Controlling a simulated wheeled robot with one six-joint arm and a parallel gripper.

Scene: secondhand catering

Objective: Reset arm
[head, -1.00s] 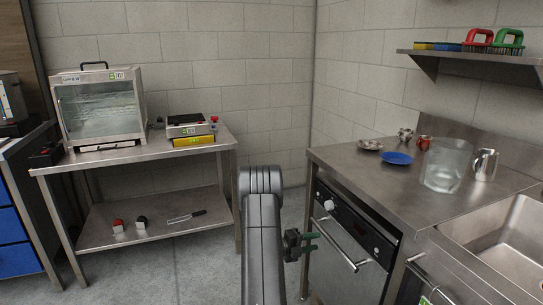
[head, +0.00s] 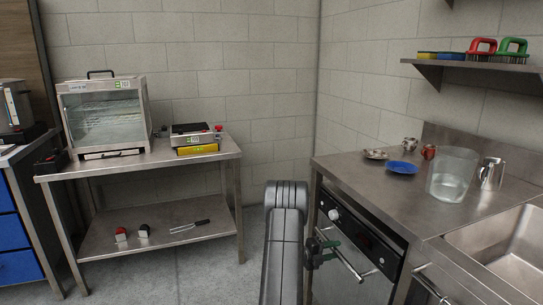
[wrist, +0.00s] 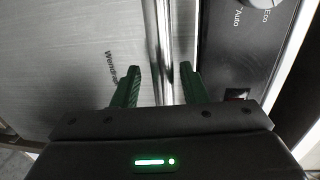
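My gripper (head: 326,246) is at the front of the undercounter dishwasher (head: 340,275), by the bar handle of its closed door. In the wrist view my gripper (wrist: 160,75) is open, with one green finger on each side of the metal bar handle (wrist: 160,35) and gaps between fingers and bar. The control panel (wrist: 235,45) with "Auto" and "Eco" marks is to the right there, and the brushed steel door (wrist: 70,60) to the left. My dark arm partly hides the view left of the dishwasher in the head view.
The steel counter (head: 350,175) holds a blue dish (head: 401,167), a glass jug (head: 453,175) and a metal pitcher (head: 491,173), with a sink (head: 510,245) at right. A steel table (head: 140,166) stands at left. The floor between (head: 215,275) is clear.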

